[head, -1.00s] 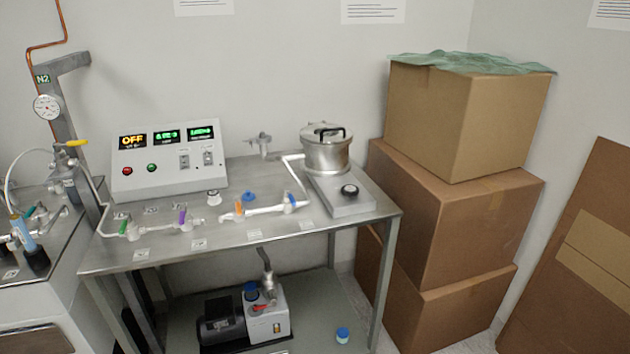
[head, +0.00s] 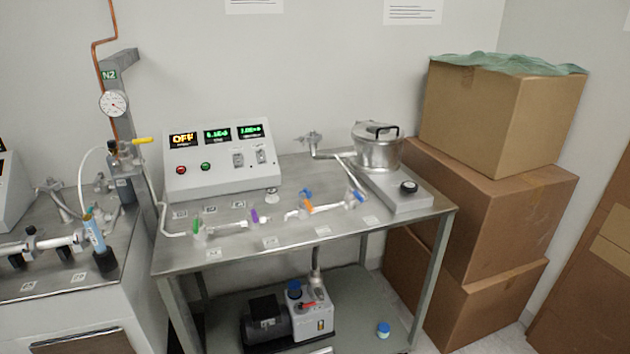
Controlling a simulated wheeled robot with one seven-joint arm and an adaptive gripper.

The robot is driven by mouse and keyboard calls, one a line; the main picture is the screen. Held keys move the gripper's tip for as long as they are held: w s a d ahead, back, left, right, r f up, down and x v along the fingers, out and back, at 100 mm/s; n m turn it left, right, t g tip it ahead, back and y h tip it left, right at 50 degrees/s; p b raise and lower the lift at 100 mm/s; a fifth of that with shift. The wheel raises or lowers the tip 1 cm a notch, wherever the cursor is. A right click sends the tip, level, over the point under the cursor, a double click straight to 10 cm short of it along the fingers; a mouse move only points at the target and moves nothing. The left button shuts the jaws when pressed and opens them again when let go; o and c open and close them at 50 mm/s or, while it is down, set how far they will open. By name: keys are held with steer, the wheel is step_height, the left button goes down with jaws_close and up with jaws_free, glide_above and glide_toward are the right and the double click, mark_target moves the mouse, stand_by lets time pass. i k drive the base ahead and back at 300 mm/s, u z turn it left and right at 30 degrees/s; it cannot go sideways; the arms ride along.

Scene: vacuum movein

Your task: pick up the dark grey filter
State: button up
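I cannot pick out the dark grey filter with certainty. A dark grey cylinder (head: 125,188) stands by the grey post, below the yellow-handled valve, but it is too small to identify. A black cup-shaped piece (head: 105,260) is at the foot of a light blue tube (head: 94,233) on the left bench. The pump (head: 290,318) on the lower shelf has a black motor and a blue cap. My gripper is not in view.
A steel table (head: 300,240) carries a control box (head: 218,160), glass tubing with coloured valves, and a lidded metal pot (head: 377,152). A blue-capped jar (head: 383,330) stands on the lower shelf. Stacked cardboard boxes (head: 500,115) fill the right side. The left bench (head: 60,285) is crowded.

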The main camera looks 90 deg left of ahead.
mark_target(294, 286)
steer(key=k, duration=1.85)
steer(key=u, duration=1.5)
steer(key=i, duration=1.65)
